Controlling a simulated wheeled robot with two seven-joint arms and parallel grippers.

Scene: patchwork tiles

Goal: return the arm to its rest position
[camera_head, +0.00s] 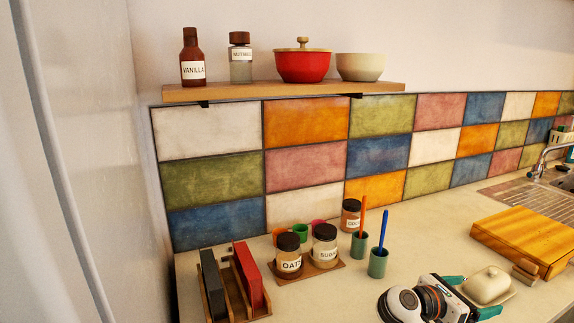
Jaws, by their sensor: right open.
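My right gripper (480,297) is low at the right of the view, over the counter. Its white wrist has a black and orange ring, and its two teal fingers are spread apart. No held object shows. My left gripper is not in view.
A wooden board (530,240) lies at the right, near the sink (555,180). Green cups (377,263) with brushes, labelled jars (325,246) and a wooden rack (236,300) stand to the left. A loaded shelf (285,91) is above.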

